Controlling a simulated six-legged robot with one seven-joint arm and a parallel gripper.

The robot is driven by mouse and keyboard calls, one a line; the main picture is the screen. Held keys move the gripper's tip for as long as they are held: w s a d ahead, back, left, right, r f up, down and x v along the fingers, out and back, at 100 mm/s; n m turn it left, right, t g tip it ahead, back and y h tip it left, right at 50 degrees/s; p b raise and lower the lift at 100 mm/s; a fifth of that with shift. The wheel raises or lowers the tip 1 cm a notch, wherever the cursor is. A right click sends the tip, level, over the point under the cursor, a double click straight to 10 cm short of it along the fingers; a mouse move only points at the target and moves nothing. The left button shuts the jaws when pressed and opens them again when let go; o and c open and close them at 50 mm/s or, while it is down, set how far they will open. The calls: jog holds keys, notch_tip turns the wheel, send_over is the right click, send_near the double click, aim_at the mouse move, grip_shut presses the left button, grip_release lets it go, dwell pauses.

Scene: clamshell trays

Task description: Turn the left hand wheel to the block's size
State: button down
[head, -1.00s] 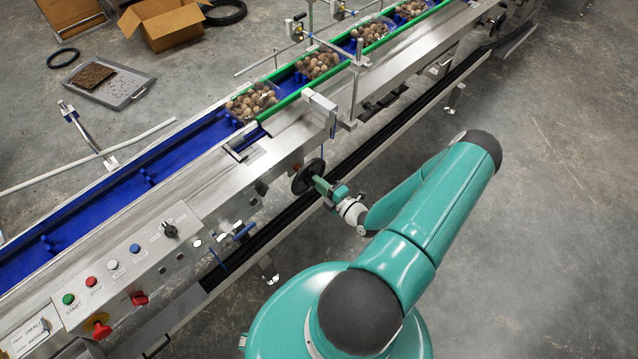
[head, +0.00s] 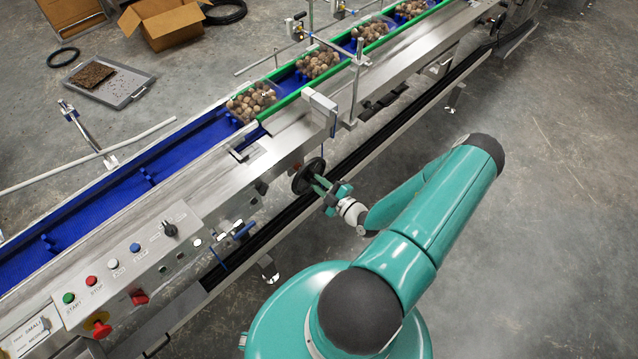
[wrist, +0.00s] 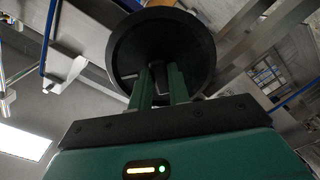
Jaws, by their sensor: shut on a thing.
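The black hand wheel (head: 303,181) sits on the near side of the conveyor, below the silver bracket. It fills the upper middle of the wrist view (wrist: 125,48) as a dark round disc. My gripper (head: 319,184) reaches it from the right. In the wrist view its two green fingers (wrist: 160,80) are shut on a dark part at the wheel's centre, which they partly hide. A small label plate (head: 33,335) at the bottom left seems to read "SMALL". I cannot make out the block or any size scale by the wheel.
A blue belt (head: 130,185) carries clear trays of brown round items (head: 250,103) beside a green rail (head: 290,98). A button panel (head: 130,262) is at the lower left. A cardboard box (head: 165,28) and a grey tray (head: 133,92) lie behind. The floor at right is clear.

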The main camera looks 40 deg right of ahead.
dwell(0.3)
jog(key=c, duration=1.3)
grip_release()
jog(key=s, duration=1.4)
jog(key=shift+d, duration=0.2)
